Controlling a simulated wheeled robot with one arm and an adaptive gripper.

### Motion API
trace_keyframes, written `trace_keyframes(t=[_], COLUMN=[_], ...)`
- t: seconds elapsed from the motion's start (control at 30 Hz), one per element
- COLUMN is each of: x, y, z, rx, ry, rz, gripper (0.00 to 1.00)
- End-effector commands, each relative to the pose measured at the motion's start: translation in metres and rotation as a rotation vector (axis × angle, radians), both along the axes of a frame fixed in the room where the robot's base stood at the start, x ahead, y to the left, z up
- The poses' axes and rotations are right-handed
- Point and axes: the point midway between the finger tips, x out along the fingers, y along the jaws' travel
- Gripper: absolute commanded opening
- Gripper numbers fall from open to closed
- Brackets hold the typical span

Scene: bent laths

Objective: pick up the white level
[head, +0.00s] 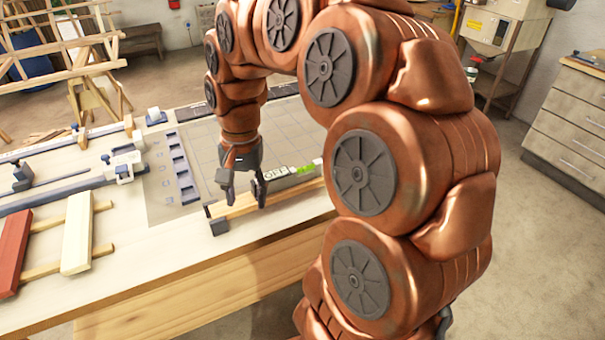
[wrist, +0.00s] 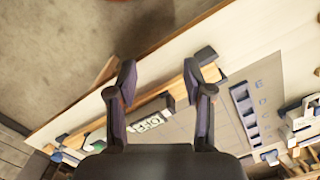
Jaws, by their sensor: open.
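The white level (head: 290,172), with a bright green part and dark markings, lies on the workbench (head: 130,245) just right of my gripper in the head view. In the wrist view a pale piece with dark lettering, seemingly the level (wrist: 150,119), shows between the fingers, beyond the palm. My gripper (head: 243,194) points down, open and empty, above a wooden lath (head: 240,207) with a dark end block. The fingers also show spread in the wrist view (wrist: 163,85). My arm may hide part of the level's right end in the head view.
A dark slotted strip (head: 182,168) lies on the grid mat (head: 205,140) left of my gripper. Clamps (head: 125,163) and bars lie farther left. A red board (head: 14,240) and a cream board (head: 77,232) rest on wooden strips at the front left.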

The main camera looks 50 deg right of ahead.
Motion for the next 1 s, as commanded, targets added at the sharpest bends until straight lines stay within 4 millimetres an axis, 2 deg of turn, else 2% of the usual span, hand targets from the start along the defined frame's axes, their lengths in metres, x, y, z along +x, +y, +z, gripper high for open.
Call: trace_keyframes(t=[0.03,0.1,0.23,0.4,0.5,0.6,0.7,1.0], x=[0.013,0.027,0.048,0.058,0.056,0.054,0.052,0.052], y=[-0.018,-0.044,-0.098,-0.167,-0.198,-0.218,-0.228,-0.228], z=[-0.002,-0.004,-0.01,-0.022,-0.028,-0.033,-0.037,-0.058], rx=[0.006,0.008,0.012,0.014,0.013,0.011,0.01,0.011], ry=[0.0,0.0,0.001,0.01,0.017,0.025,0.028,0.031], rz=[-0.087,-0.213,-0.459,-0.757,-0.888,-0.975,-1.019,-1.03], gripper=[0.51,0.51,0.51,0.51,0.51,0.51,0.51,0.51])
